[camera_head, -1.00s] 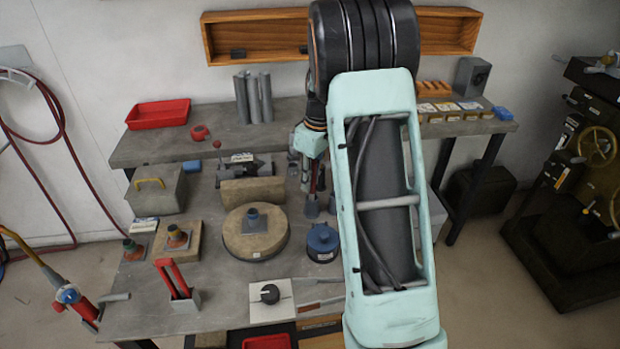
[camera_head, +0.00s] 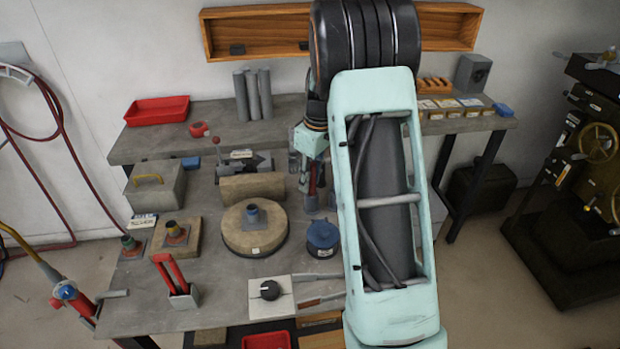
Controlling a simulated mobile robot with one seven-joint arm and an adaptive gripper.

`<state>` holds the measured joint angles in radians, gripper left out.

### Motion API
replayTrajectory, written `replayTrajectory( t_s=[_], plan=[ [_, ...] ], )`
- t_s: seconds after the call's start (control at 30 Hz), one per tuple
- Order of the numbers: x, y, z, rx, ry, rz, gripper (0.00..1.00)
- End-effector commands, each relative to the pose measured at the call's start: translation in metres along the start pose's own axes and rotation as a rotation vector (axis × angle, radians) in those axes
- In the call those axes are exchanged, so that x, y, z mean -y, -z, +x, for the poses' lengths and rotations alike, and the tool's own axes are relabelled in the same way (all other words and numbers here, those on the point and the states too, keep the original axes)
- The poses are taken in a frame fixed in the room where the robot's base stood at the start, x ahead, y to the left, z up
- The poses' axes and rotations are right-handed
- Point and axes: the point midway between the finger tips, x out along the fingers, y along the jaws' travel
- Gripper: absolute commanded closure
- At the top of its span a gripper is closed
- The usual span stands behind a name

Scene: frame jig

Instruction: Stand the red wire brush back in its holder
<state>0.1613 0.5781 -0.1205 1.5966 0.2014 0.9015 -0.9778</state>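My gripper (camera_head: 313,190) hangs below my teal wrist, over the right-middle part of the bench. It is small and dark, and partly hidden by my forearm's edge. A narrow red piece (camera_head: 320,176) shows right at the gripper. I cannot tell whether it is the wire brush or whether the fingers hold it. A red, two-legged upright piece (camera_head: 172,270) leans in a grey bracket (camera_head: 188,300) at the front left. I cannot tell whether this is the brush and its holder.
A round tan block (camera_head: 240,232) and a blue canister (camera_head: 323,239) stand close in front of the gripper. A grey toolbox (camera_head: 157,190) stands at left. A white plate with a black knob (camera_head: 270,290) lies at the front. A red tray (camera_head: 158,110) is on the back shelf.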

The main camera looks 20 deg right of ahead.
Motion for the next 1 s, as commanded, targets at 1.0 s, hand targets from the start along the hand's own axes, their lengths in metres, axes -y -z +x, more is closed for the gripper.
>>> replayTrajectory(
  t_s=[1.0],
  plan=[
    [0.000,0.000,-0.109,-0.001,-0.001,0.000,0.64]
  ],
)
